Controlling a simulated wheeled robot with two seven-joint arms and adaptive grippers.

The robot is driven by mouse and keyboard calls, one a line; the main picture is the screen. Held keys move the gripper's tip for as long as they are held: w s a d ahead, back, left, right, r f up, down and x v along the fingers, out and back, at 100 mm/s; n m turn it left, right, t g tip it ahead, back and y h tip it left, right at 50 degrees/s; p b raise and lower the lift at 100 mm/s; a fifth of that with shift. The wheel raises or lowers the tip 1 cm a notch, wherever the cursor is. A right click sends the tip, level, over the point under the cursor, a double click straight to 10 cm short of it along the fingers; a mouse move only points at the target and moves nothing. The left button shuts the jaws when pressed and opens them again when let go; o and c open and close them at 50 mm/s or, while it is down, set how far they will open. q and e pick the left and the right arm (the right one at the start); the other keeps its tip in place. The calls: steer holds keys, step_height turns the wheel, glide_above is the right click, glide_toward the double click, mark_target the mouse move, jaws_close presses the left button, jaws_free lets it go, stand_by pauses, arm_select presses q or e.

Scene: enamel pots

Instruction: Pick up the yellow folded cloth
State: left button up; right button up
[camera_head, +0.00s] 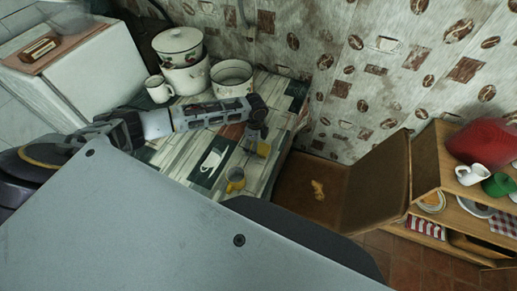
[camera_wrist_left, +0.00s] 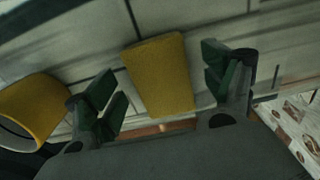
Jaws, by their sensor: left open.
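The yellow folded cloth (camera_head: 264,149) lies on the table near its right edge. In the left wrist view the cloth (camera_wrist_left: 162,82) shows as a flat yellow block in the gap between the fingers, with space on both sides. My left gripper (camera_head: 255,136) is over the table right beside the cloth, open and empty. Its two dark green fingertips (camera_wrist_left: 157,66) stand wide apart in the wrist view. I cannot tell how far above the cloth they are. My right gripper is not in view.
A yellow mug (camera_head: 236,179) stands close by; it is left of the fingers in the wrist view (camera_wrist_left: 36,104). White enamel pots (camera_head: 186,76) and a white mug (camera_head: 158,90) stand at the table's back. A brown chair (camera_head: 374,185) is to the right, beside a shelf (camera_head: 427,171).

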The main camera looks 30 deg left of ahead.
arm_select(q)
steer(key=shift+f, duration=0.3)
steer(key=shift+c, duration=0.5)
steer(key=c, duration=0.9)
